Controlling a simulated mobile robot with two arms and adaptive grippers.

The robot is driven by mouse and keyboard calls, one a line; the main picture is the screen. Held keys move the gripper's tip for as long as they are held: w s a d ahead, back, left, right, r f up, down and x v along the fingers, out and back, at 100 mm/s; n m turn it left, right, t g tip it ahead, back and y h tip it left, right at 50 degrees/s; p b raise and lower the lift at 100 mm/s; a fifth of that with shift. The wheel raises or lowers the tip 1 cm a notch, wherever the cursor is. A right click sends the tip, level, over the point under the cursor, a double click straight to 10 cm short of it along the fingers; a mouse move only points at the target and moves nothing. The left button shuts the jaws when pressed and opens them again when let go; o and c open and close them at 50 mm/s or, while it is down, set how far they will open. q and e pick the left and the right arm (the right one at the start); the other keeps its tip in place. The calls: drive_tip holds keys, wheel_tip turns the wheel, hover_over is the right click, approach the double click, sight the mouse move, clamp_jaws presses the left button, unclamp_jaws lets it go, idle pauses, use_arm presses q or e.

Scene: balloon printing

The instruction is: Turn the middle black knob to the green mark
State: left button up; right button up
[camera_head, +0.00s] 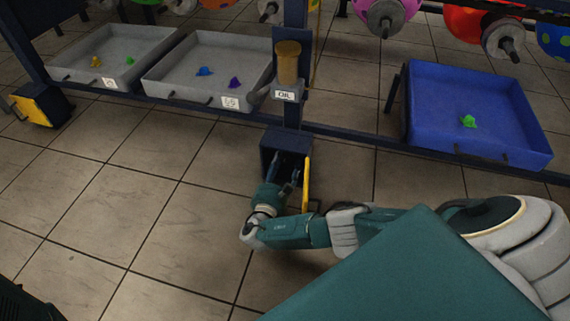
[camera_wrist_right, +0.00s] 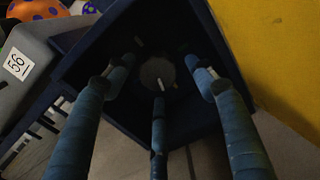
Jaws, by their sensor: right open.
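My right gripper (camera_head: 287,176) reaches into the open front of a dark blue box (camera_head: 274,151) low on the rack post. In the right wrist view, its three blue fingers (camera_wrist_right: 158,84) are spread apart inside the dark box. A round, dim greyish knob-like disc (camera_wrist_right: 157,70) lies between the fingertips, at the back of the box. Small pale marks show near it. Whether the fingers touch it cannot be told. The inside is too dark to make out other knobs or a green mark. My left gripper is not in view.
The yellow door (camera_head: 307,184) stands open to the right of the box. Above are an oil holder (camera_head: 287,65), two grey trays (camera_head: 188,93) (camera_head: 70,72) and a blue tray (camera_head: 431,132) with small balloons. The tiled floor (camera_head: 150,215) at left is clear.

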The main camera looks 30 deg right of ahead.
drive_tip(key=shift+w+d, duration=0.3)
drive_tip(key=shift+d, duration=0.1)
drive_tip(key=shift+c, duration=0.2)
drive_tip(key=c, duration=1.1)
drive_tip(key=shift+o, duration=0.2)
drive_tip(key=shift+n, duration=0.3)
